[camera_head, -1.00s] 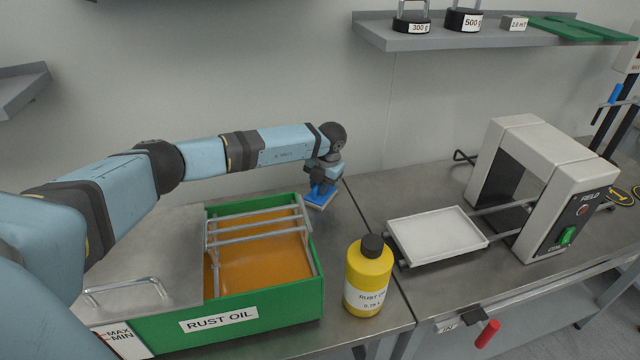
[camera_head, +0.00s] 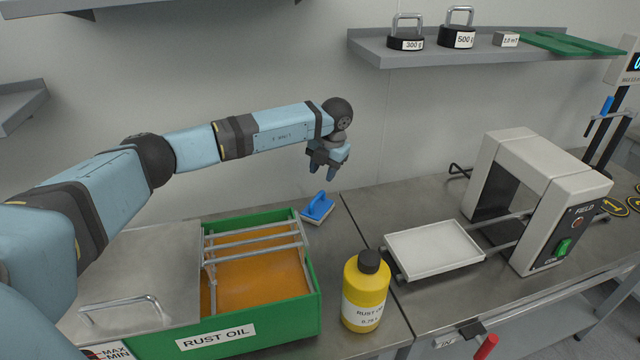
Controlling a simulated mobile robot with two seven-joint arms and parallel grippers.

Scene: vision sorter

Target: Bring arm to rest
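My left arm reaches in from the left over the green rust oil bath. My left gripper (camera_head: 323,180) hangs in the air with its fingers pointing down, spread apart and empty. It is a little above a blue-handled block (camera_head: 317,207), which lies on the steel table behind the bath, and a gap shows between them. My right gripper is not in the view.
The green rust oil bath (camera_head: 250,338) holds orange liquid and a rack. A yellow rust oil bottle (camera_head: 365,296) stands right of it. A white tray (camera_head: 433,250) sits beside the field machine (camera_head: 545,180). A wall shelf (camera_head: 440,48) holds weights.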

